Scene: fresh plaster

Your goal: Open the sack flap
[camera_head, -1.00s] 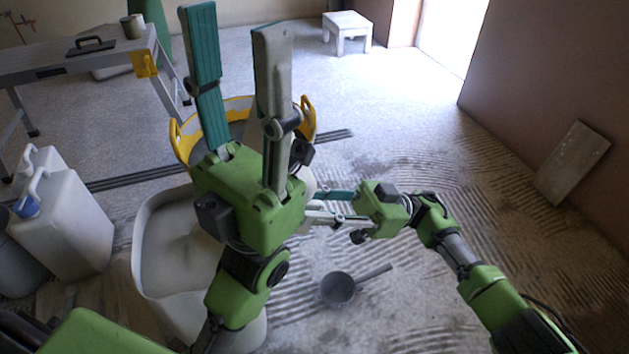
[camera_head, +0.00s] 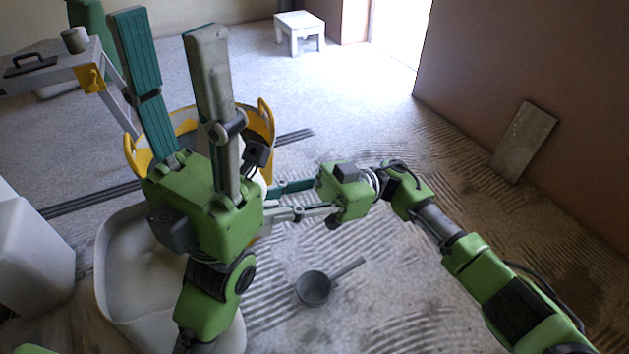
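An off-white, soft-cornered body with a raised rim and sunken top (camera_head: 125,285) stands at the lower left; it looks like the sack, but I cannot make out its flap. My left gripper (camera_head: 168,22) is in front of and above its right side. Its two long fingers point up, wide apart, with nothing between them. My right gripper (camera_head: 268,202) reaches in from the right with its fingers pointing left. Its fingers are apart, but their tips are close to or behind my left gripper's body. A pale surface shows just behind there, partly hidden.
A yellow-handled tub (camera_head: 262,125) stands behind my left gripper. A grey ladle-like pan (camera_head: 313,289) lies on the ridged floor. A white jug (camera_head: 35,255) is at far left, a work platform (camera_head: 45,78) behind it. A board (camera_head: 524,142) leans on the right wall.

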